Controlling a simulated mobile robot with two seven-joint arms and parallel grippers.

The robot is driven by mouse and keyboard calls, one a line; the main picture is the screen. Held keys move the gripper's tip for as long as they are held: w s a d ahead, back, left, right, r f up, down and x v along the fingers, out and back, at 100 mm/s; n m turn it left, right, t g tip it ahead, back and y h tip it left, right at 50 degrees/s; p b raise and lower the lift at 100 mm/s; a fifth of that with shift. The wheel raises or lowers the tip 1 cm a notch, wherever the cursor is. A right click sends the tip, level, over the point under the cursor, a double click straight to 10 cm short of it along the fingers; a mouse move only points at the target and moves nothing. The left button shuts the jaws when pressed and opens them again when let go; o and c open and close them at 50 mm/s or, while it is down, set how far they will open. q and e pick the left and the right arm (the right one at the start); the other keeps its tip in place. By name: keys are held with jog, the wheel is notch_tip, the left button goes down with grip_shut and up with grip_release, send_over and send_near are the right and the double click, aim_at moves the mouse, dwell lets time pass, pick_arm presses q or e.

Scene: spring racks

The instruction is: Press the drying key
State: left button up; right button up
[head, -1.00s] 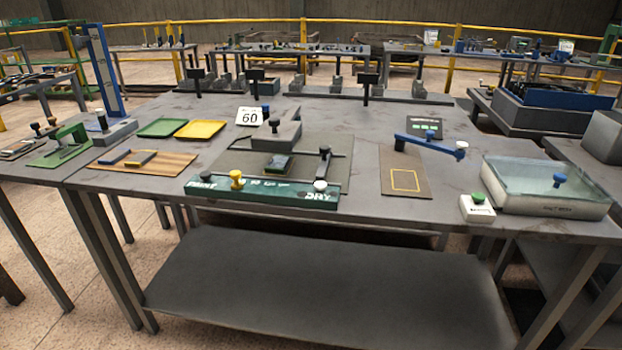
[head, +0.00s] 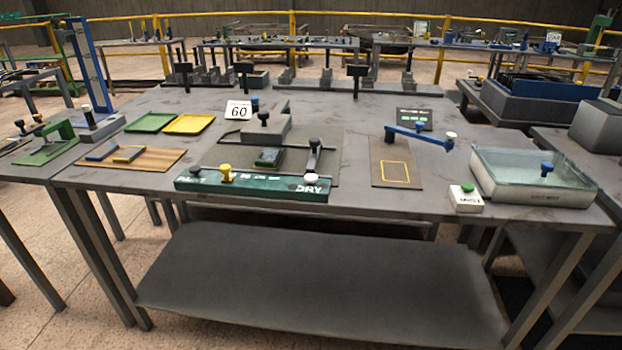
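A white knob (head: 311,179) stands above that lettering, and a yellow knob (head: 226,172) stands near the bar's left end. To the right, a small white box (head: 466,201) carries a green button (head: 468,187); its front lettering is too small to read surely. I cannot tell whether the white knob or the green button is the drying key. Neither of my grippers is in view.
Behind the bar are a grey block (head: 266,129) and a "60" card (head: 238,110). A glass-topped tray (head: 530,180) stands right of the white box. A blue arm (head: 420,135) crosses near a brown board (head: 396,163). The table's front edge beside the white box is mostly clear.

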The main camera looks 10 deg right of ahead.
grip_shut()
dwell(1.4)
